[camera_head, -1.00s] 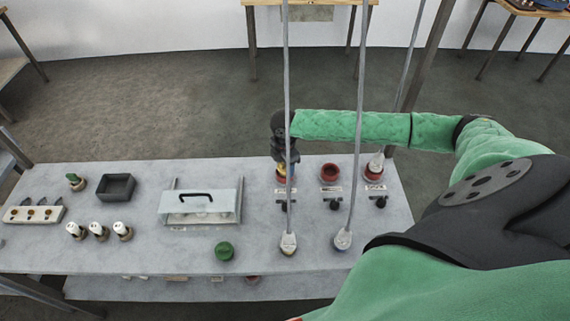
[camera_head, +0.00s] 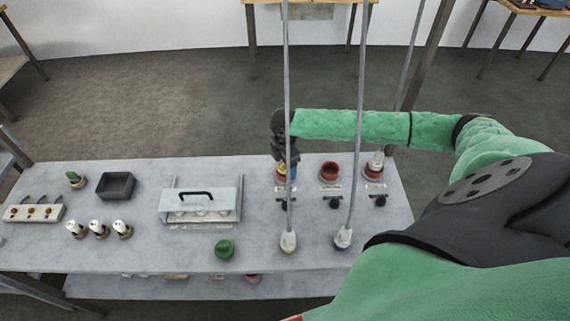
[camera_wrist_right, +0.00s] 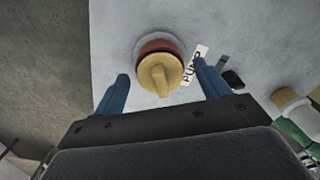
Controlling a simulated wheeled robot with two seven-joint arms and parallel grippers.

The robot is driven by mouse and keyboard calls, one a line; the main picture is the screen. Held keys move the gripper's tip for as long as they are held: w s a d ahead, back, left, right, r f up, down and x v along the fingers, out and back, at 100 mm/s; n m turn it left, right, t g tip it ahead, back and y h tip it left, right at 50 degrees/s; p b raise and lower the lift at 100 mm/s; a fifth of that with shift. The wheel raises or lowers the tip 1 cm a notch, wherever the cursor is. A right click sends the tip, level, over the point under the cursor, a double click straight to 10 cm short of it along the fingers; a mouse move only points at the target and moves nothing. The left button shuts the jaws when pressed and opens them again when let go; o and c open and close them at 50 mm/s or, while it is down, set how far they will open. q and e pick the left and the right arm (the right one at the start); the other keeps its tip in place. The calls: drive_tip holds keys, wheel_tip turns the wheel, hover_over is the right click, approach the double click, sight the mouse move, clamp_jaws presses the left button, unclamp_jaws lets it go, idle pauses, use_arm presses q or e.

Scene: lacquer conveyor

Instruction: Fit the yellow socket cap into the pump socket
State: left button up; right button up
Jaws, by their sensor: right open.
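The yellow socket cap (camera_wrist_right: 160,75), with a raised grip bar, sits at the red-ringed pump socket (camera_wrist_right: 157,46) in the right wrist view. A PUMP label (camera_wrist_right: 195,65) lies beside it. I cannot tell how deep the cap sits. My right gripper (camera_wrist_right: 163,84) is open, its blue fingers on either side of the cap, apart from it. In the head view my right gripper (camera_head: 288,170) is over the leftmost red socket and hides much of the cap and socket. My left gripper is not in view.
Another red socket (camera_head: 330,171) and a plugged one (camera_head: 374,170) stand to the right. Two hoses with white ends (camera_head: 288,241) hang in front. A green cap (camera_head: 224,249), a clear-covered case (camera_head: 201,205), a dark tray (camera_head: 115,186) and white-topped plugs (camera_head: 98,230) are left.

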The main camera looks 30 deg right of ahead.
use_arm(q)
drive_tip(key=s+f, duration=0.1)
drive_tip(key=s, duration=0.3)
use_arm(e)
drive_tip(key=shift+r+b, duration=0.4)
drive_tip(key=shift+r, duration=0.15)
wheel_tip(320, 180, up, 5)
drive_tip(key=shift+w+r+b, duration=0.1)
drive_tip(key=shift+r+b, duration=0.1)
drive_tip(key=shift+b, duration=1.05)
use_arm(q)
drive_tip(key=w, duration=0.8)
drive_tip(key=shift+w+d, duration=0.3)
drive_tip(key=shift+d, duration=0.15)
use_arm(e)
drive_tip(key=shift+r, duration=0.6)
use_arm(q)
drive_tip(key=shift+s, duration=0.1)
